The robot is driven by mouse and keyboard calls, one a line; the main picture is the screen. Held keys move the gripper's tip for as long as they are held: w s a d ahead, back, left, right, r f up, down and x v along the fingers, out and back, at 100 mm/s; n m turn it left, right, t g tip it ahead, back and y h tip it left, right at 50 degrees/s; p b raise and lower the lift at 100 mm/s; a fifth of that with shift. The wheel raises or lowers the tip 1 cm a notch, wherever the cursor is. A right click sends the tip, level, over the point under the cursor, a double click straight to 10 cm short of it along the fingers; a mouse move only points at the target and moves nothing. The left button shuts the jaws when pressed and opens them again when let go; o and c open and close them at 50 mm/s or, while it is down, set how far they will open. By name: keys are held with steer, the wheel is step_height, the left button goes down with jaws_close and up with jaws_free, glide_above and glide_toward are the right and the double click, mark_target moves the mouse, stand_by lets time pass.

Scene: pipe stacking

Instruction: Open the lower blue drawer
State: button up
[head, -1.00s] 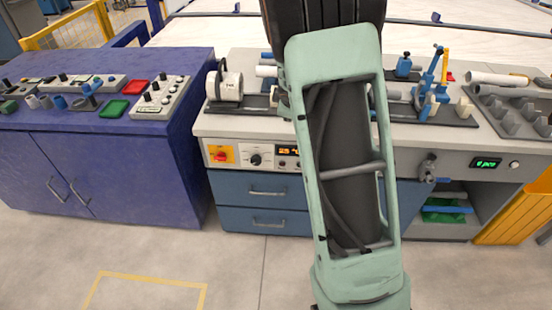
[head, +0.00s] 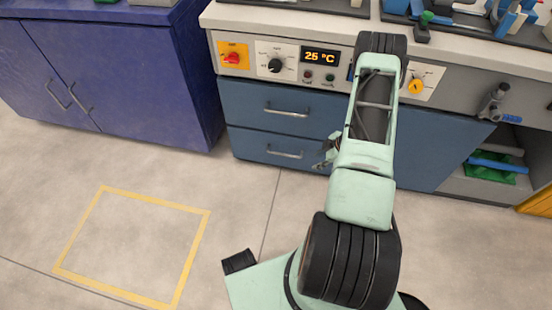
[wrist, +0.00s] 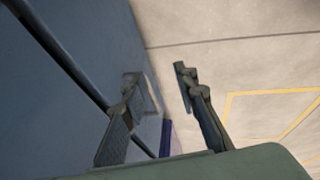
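The lower blue drawer (head: 250,147) sits under the upper blue drawer in the workbench, and its front looks flush. Its metal bar handle (head: 285,154) runs level across the front. My gripper (head: 325,152) is just right of this handle, close to the drawer front. In the wrist view my gripper (wrist: 157,76) has its two fingers spread apart with nothing held between them. A pale handle-like bracket (wrist: 153,92) shows beside and partly behind the left finger. I cannot tell whether they touch.
The upper blue drawer (head: 240,107) has its own handle (head: 286,112). A purple cabinet (head: 120,75) stands to the left. A control panel (head: 285,60) is above the drawers, and an open shelf (head: 480,186) is at right. The floor in front is clear, with a yellow taped outline (head: 140,193).

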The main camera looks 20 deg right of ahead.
step_height(320, 180, down, 2)
steer(key=b, duration=0.4)
glide_above(288, 156)
steer(key=s, duration=0.1)
steer(key=f, duration=0.1)
steer(key=f+b, duration=0.1)
steer(key=f, duration=0.1)
steer(key=shift+w+d+f, duration=0.2)
steer(key=shift+f, duration=0.05)
steer(key=shift+w+a+f, duration=0.15)
steer(key=shift+w+f, duration=0.15)
steer(key=shift+f, duration=0.3)
jaws_close()
